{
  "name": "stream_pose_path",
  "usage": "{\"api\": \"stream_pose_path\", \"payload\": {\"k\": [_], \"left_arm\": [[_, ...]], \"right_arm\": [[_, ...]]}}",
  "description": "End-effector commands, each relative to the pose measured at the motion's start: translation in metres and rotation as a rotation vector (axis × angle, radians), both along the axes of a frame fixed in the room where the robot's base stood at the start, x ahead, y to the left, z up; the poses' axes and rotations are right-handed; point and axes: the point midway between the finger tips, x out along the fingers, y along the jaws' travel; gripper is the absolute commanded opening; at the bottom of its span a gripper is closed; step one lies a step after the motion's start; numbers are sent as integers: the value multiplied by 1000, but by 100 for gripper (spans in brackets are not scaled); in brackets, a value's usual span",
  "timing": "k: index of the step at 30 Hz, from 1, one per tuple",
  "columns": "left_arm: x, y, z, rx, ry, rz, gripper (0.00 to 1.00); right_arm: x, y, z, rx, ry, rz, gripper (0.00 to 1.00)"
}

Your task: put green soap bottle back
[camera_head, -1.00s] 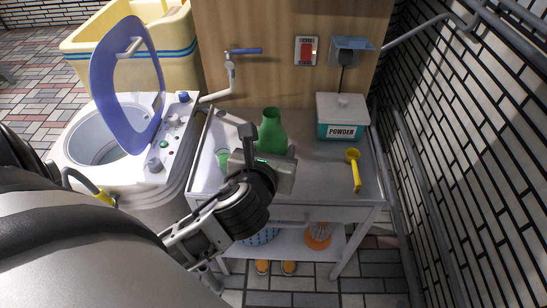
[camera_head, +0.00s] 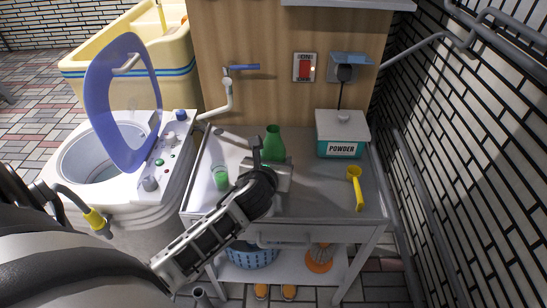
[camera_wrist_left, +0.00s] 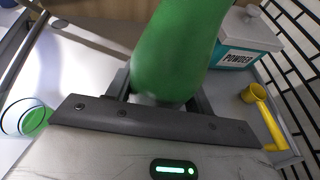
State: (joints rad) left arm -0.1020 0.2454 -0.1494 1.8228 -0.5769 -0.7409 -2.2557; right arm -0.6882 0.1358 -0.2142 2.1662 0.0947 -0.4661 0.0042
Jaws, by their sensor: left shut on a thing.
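The green soap bottle (camera_head: 274,143) stands upright over the grey table top, in front of the wooden panel. My left gripper (camera_head: 262,160) is shut on its lower part; in the left wrist view the green bottle (camera_wrist_left: 175,50) rises from between the fingers (camera_wrist_left: 160,100). Whether the bottle's base touches the table is hidden by the gripper. A clear cup with green liquid (camera_head: 220,177) stands to the left of the gripper, and it also shows in the left wrist view (camera_wrist_left: 26,118). My right gripper is not in view.
A white and teal powder box (camera_head: 342,135) stands at the table's back right, with a yellow scoop (camera_head: 356,188) in front of it. A washing machine with a raised blue lid (camera_head: 122,100) is on the left.

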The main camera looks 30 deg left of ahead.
Motion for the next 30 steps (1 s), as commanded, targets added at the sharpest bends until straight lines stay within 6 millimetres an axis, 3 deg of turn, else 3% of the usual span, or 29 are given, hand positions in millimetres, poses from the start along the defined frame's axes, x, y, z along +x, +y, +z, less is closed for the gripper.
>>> {"api": "stream_pose_path", "payload": {"k": [4, 17, 18, 20, 30], "left_arm": [[0, 0, -15, 2, -2, 0, 21], [0, 0, -19, 2, -1, -2, 21], [-1, 0, -19, 1, 0, 0, 61], [0, 0, -19, 1, 0, 0, 74], [0, 0, -15, 1, -1, 0, 74]], "right_arm": [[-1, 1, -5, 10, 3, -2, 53], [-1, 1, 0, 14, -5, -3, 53], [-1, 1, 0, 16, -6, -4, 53], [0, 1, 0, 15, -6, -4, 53], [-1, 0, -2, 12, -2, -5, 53]]}}
